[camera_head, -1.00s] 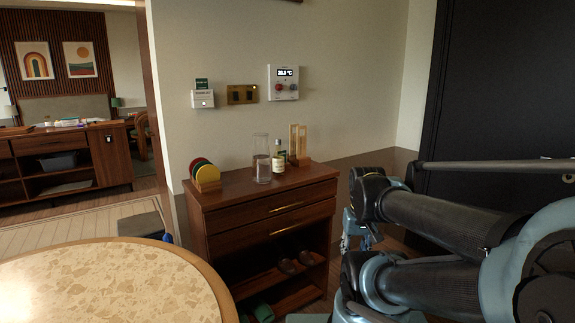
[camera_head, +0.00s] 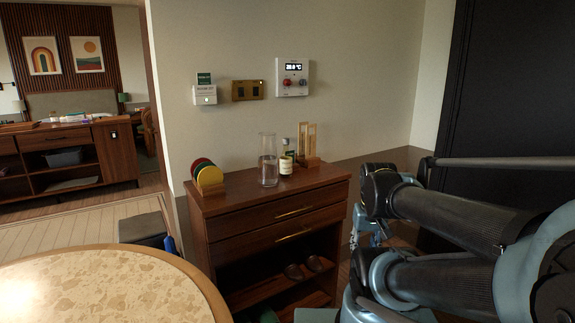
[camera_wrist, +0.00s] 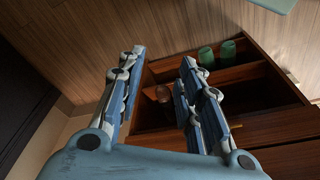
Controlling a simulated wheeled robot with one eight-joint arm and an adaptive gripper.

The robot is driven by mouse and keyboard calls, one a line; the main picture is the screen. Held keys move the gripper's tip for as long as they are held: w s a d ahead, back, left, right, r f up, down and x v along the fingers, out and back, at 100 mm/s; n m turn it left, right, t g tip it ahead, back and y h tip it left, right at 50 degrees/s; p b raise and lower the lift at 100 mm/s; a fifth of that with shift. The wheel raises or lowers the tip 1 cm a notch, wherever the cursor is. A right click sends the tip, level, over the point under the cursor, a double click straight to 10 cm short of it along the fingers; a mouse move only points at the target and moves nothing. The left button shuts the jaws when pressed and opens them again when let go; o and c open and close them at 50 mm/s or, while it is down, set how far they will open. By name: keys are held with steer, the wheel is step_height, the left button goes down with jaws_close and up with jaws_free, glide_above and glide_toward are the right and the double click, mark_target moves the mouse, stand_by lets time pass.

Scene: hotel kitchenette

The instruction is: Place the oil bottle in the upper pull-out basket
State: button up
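A small dark-green bottle with a pale label (camera_head: 286,160), likely the oil bottle, stands upright on top of a wooden cabinet (camera_head: 266,205), between a clear glass carafe (camera_head: 268,168) and a wooden holder (camera_head: 308,150). No pull-out basket can be made out in either view. In the wrist view my gripper (camera_wrist: 160,78) is open, with its two fingers apart and nothing between them. It points toward the cabinet's open shelves (camera_wrist: 240,85), apart from the bottle, which does not show there.
A rack of coloured discs (camera_head: 207,178) stands at the cabinet top's left. Below two closed drawers, dark round items (camera_head: 300,270) sit on a shelf. Green cups (camera_wrist: 217,52) show in the wrist view. A round speckled table (camera_head: 100,290) fills the front left. A dark tall panel (camera_head: 510,90) stands right.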

steer(key=shift+o, duration=0.3)
steer(key=shift+a, duration=0.2)
steer(key=o, duration=0.3)
steer(key=shift+s+r, duration=0.15)
steer(key=shift+r, duration=0.1)
steer(key=shift+o, duration=0.2)
step_height(320, 180, up, 34)
steer(key=n+t+y, duration=0.1)
steer(key=n+y, duration=0.2)
steer(key=n, duration=0.5)
glide_above(287, 144)
steer(key=s+d, duration=0.3)
steer(key=d, duration=0.1)
steer(key=x, duration=1)
steer(key=shift+f, duration=0.4)
steer(key=shift+a+x, duration=0.15)
steer(key=shift+x, duration=1.25)
steer(key=shift+a+x, duration=0.1)
steer(key=shift+x, duration=1.3)
